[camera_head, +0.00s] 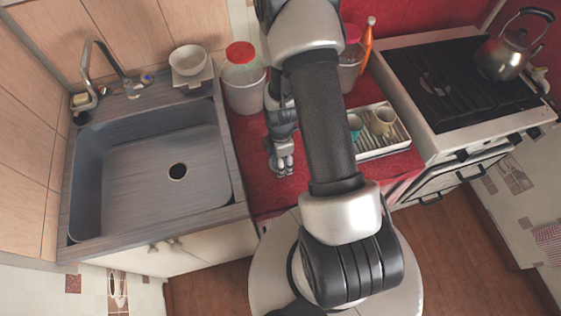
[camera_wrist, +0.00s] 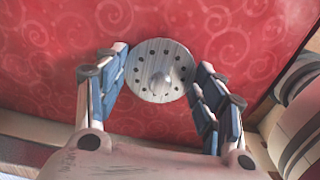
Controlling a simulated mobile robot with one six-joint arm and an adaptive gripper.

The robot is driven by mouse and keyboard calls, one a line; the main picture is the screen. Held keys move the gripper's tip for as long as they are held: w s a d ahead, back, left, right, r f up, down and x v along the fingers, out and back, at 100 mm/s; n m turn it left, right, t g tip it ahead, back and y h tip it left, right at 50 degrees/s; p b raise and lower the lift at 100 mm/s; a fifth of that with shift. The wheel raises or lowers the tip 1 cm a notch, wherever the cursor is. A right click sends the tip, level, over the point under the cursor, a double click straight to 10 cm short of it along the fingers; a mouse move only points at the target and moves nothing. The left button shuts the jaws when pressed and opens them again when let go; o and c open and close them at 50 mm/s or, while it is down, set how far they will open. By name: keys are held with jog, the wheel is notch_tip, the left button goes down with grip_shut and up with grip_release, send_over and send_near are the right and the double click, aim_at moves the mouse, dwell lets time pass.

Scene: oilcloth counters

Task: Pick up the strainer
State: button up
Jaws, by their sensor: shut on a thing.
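The strainer (camera_wrist: 157,72) is a small round metal disc with a ring of dark holes and a raised knob in its middle. In the wrist view it sits between the two blue-padded fingers of my gripper (camera_wrist: 160,85), which is shut on it. The red patterned cloth shows beyond it. In the head view my gripper (camera_head: 283,165) is low over the red counter, right of the sink, and the strainer is too small to make out there. I cannot tell whether it touches the cloth.
A grey sink (camera_head: 130,175) lies to the left. A red-lidded jar (camera_head: 243,85) stands behind my gripper. A rack (camera_head: 397,137) with cups stands to the right. A stove (camera_head: 440,95) with a kettle (camera_head: 503,57) is farther right. The red counter's front edge is near my gripper.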

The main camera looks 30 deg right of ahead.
jog(key=shift+r, duration=0.1)
jog(key=shift+c, duration=0.3)
notch_tip(320, 180, up, 20)
jog(key=p, duration=0.5)
jog(key=shift+p, duration=0.3)
